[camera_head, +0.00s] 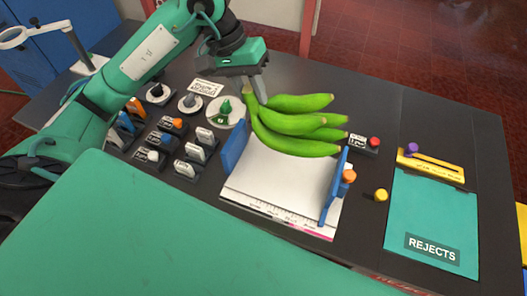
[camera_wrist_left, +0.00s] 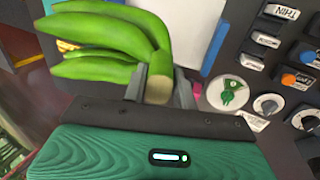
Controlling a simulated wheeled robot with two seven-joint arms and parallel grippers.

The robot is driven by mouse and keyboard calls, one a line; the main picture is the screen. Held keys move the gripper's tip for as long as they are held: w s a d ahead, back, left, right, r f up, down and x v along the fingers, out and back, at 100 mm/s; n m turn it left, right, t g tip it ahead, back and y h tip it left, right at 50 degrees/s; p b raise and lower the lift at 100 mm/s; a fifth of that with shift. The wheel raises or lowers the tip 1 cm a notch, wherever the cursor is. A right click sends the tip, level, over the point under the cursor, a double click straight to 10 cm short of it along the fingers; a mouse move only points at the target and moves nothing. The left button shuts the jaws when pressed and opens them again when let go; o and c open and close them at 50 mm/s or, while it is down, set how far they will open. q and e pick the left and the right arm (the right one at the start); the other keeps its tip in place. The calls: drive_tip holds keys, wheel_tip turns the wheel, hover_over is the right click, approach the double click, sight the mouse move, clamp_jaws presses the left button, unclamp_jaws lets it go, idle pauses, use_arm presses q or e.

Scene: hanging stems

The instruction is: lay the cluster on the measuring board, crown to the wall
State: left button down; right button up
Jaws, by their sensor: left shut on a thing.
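The cluster (camera_head: 295,124) is a hand of green bananas, its crown at the left and its fingers pointing right. My left gripper (camera_head: 256,97) is shut on the crown, which also shows between the jaws in the left wrist view (camera_wrist_left: 158,66). The measuring board (camera_head: 280,185) is white with a ruler along its near edge. A blue wall (camera_head: 235,146) stands at its left end, and a blue slider plate (camera_head: 331,190) with an orange knob at its right. The cluster overlaps the board's far part; whether it touches is unclear. My right gripper is out of view.
Left of the board are several small labelled blocks (camera_head: 172,124) and a round dish with a green piece (camera_head: 225,111). At right lie a teal REJECTS mat (camera_head: 430,215), a yellow slotted gauge (camera_head: 430,164), a red-button box (camera_head: 366,144) and a yellow knob (camera_head: 381,195).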

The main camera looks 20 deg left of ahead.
use_arm(q)
wheel_tip(320, 180, down, 18)
drive_tip(key=p, duration=0.4)
idle(0.5)
drive_tip(key=shift+w, duration=0.1)
drive_tip(key=shift+f, duration=0.2)
drive_tip(key=c, duration=1.1)
unclamp_jaws()
